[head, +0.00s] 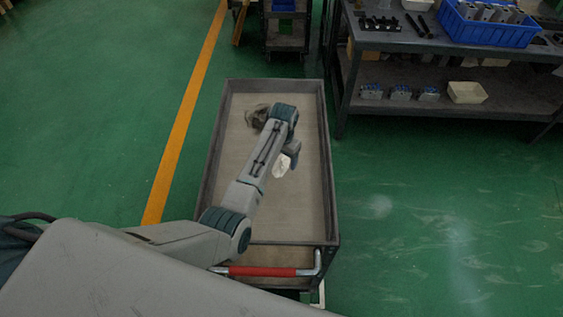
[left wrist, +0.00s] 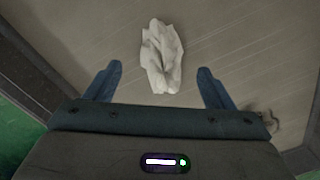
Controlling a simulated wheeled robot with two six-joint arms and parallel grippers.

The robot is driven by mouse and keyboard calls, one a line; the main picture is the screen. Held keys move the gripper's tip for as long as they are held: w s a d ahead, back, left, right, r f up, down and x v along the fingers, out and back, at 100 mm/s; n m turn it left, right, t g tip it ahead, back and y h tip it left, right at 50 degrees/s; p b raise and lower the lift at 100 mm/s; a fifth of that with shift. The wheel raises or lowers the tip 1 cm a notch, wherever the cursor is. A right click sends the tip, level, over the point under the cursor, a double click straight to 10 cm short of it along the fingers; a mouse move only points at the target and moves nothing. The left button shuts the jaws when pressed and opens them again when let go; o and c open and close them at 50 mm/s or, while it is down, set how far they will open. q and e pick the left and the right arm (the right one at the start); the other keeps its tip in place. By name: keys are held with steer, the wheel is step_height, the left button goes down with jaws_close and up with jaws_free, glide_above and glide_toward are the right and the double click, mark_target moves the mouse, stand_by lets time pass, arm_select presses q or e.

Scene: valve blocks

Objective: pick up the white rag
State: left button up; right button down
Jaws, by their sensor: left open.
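The white rag (left wrist: 161,58) lies crumpled on the wooden bed of a cart, and it also shows in the head view (head: 280,167), partly hidden by my left arm. My left gripper (left wrist: 160,82) is open and empty. In the left wrist view the rag lies between and beyond its two fingers, apart from them. In the head view the left gripper (head: 291,152) is over the cart near the rag, mostly hidden by its wrist. My right gripper is in neither view.
The cart (head: 326,150) has raised dark side walls and a red handle (head: 262,271) at the near end. A dark crumpled thing (head: 256,117) lies on its bed beyond the rag. A workbench (head: 400,42) with a blue crate (head: 490,28) stands at the right. Green floor is clear at left.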

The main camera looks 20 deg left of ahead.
mark_target(280, 161)
arm_select(q)
steer(key=f, duration=0.2)
steer(key=shift+s+a+f, duration=0.15)
steer(key=shift+a+f, duration=0.15)
steer(key=shift+f, duration=0.3)
steer(key=c, duration=1.1)
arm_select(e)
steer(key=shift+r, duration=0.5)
arm_select(q)
steer(key=shift+o, duration=0.2)
